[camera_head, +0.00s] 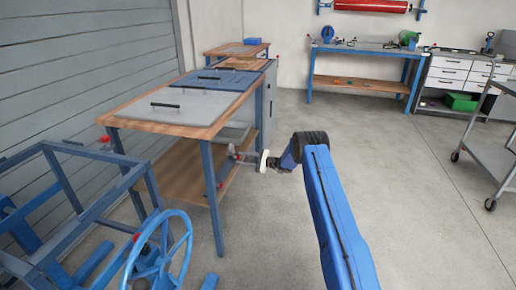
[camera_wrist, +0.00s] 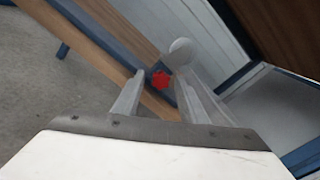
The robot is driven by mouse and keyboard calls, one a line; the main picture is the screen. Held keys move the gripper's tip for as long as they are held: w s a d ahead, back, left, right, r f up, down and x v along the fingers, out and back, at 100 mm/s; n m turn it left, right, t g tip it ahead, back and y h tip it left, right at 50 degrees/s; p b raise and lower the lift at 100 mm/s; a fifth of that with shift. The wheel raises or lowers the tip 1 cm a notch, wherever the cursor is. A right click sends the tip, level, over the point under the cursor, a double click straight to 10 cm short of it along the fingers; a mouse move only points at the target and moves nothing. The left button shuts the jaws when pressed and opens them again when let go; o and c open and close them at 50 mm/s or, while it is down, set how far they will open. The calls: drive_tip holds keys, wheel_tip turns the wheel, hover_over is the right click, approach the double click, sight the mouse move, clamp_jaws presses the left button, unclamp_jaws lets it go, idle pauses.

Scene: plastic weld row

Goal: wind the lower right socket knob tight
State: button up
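A small red knob (camera_wrist: 160,80) shows in the wrist view between and just beyond my two fingertips. A small red spot by the blue table leg in the head view (camera_head: 220,185) may be the same knob. My gripper (camera_wrist: 160,88) is open, with one finger on each side of the knob; I cannot tell whether either touches it. A pale round-ended grey part (camera_wrist: 181,51) sits just behind the knob. The socket itself is not clearly visible.
The workbench (camera_head: 165,124) has a wooden lower shelf (camera_head: 178,178) and grey panels with dark handles on top. A blue frame (camera_head: 62,205) with a handwheel (camera_head: 160,262) stands at the lower left. Open floor lies to the right, with a grey cart (camera_head: 497,160) at the edge.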

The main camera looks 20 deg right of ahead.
drive_tip(key=s+d+m, duration=0.3)
drive_tip(key=s+d, duration=0.1)
drive_tip(key=d, duration=0.4)
drive_tip(key=s+d+m, duration=0.2)
drive_tip(key=s+d, duration=0.3)
drive_tip(key=d, duration=0.2)
drive_tip(key=s+a+r+n+g, duration=0.1)
drive_tip(key=s+a+r+g, duration=0.1)
drive_tip(key=r, duration=0.5)
drive_tip(key=s+a+r+n+g+h, duration=0.1)
drive_tip(key=s+a+r+n+g, duration=0.1)
drive_tip(key=s+a+r, duration=0.3)
drive_tip(key=s+a+r+n+g+h, duration=0.1)
drive_tip(key=s+a+r+n+g, duration=0.1)
drive_tip(key=s+a+r, duration=0.2)
wheel_tip(320, 180, up, 5)
drive_tip(key=shift+s+f, duration=0.15)
drive_tip(key=shift+s, duration=0.8)
drive_tip(key=shift+a, duration=0.1)
